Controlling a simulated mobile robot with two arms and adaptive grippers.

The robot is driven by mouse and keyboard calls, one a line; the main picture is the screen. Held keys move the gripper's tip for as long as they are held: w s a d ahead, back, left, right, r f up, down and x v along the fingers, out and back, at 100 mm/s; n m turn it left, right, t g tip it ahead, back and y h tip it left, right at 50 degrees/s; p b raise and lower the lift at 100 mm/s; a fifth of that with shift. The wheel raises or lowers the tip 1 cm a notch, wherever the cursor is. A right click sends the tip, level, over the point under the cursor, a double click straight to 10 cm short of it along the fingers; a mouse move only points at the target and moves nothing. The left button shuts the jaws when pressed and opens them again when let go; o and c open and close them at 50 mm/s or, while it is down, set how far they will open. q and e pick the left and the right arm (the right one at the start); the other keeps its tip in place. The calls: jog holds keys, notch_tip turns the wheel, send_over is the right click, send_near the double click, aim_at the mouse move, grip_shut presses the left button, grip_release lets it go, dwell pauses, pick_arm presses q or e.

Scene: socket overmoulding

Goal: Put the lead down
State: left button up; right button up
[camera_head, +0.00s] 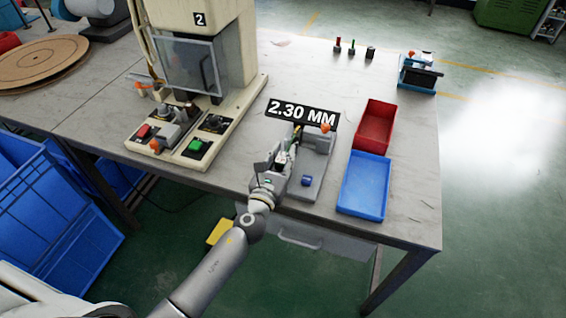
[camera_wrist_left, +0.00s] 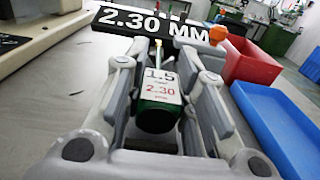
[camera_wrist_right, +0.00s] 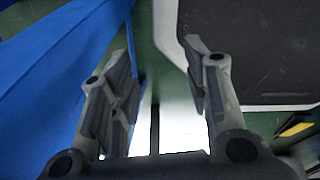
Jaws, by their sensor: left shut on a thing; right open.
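My left gripper (camera_head: 284,160) is shut on a dark green gauge with a white label reading 1.5 and 2.30 (camera_wrist_left: 160,92). A thin brass-coloured tip sticks up from the gauge's far end. The gripper is at the grey fixture (camera_head: 308,185) below a black sign (camera_head: 302,114) reading 2.30 MM. The fingers hide part of the fixture, and I cannot tell whether the gauge touches it. I cannot make out a lead. My right gripper (camera_wrist_right: 160,95) is open and empty, away from the tabletop.
A red tray (camera_head: 374,124) and a blue tray (camera_head: 363,187), both looking empty, stand right of the fixture. A press (camera_head: 205,50) stands to the left. Several small items (camera_head: 352,50) stand at the back. Blue crates (camera_head: 50,200) are at the lower left.

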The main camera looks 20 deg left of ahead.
pick_arm(q)
jog(key=shift+f, duration=0.35)
jog(key=shift+f, duration=0.25)
jog(key=o, duration=1)
